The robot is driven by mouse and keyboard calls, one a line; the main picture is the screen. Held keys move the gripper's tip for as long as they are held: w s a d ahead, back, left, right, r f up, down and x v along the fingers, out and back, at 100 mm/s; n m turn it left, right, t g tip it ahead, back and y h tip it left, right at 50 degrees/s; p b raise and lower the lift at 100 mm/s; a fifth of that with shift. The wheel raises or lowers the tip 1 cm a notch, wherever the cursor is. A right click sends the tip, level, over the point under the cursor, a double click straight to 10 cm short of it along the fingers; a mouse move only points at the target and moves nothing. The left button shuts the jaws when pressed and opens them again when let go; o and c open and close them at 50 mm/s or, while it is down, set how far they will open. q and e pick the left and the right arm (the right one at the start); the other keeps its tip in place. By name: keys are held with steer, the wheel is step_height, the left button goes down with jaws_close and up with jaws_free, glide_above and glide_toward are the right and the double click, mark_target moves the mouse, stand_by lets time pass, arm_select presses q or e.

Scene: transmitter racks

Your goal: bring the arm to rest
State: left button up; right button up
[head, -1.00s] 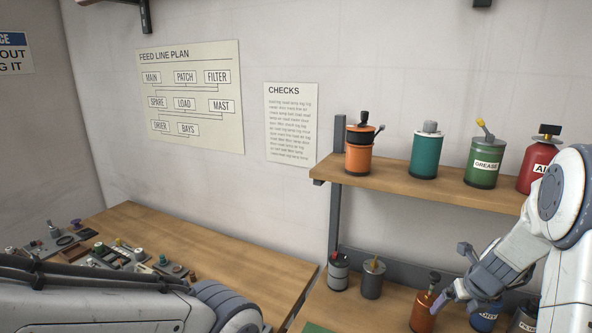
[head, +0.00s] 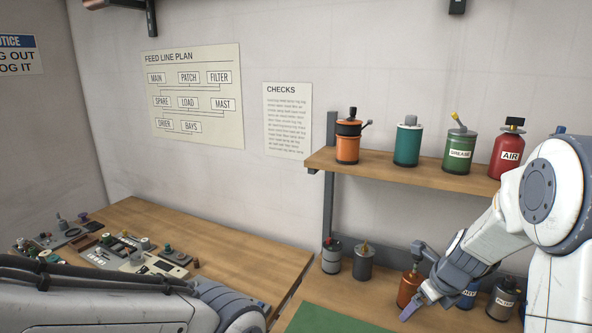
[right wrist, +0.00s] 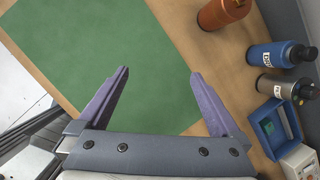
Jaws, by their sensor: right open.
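My right gripper (head: 410,308) shows in the head view at the lower right, in front of the lower shelf's bottles. In the right wrist view its two purple fingers (right wrist: 160,75) are spread wide with nothing between them. They are above a green mat (right wrist: 130,40), which also shows in the head view (head: 335,318). My left arm crosses the lower left of the head view; its gripper is out of sight.
An orange bottle (right wrist: 222,12), a blue bottle (right wrist: 280,55) and a grey bottle (right wrist: 285,87) stand beside the mat. A blue box (right wrist: 270,130) is near the right finger. The upper shelf (head: 400,174) holds several canisters. Small parts crowd the left bench (head: 215,238).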

steer(key=s+a+r+n+g+y+b, duration=0.1)
steer(key=s+a+n, duration=0.4)
steer(key=a+n, duration=0.45)
steer(key=s+a+r+n+g+y+b, duration=0.1)
steer(key=s+a+r+n, duration=0.1)
steer(key=s+a+n, duration=0.6)
steer(key=s+a+n+g, duration=0.1)
steer(key=s+a+n, duration=0.2)
steer(key=s+n, duration=0.4)
steer(key=s+a+n+g+h+b, duration=0.1)
steer(key=s+a+n, duration=0.2)
steer(key=s+n, duration=0.4)
steer(key=n, duration=0.7)
steer(key=shift+s+a+f+h, duration=0.25)
steer(key=shift+a+h, duration=0.05)
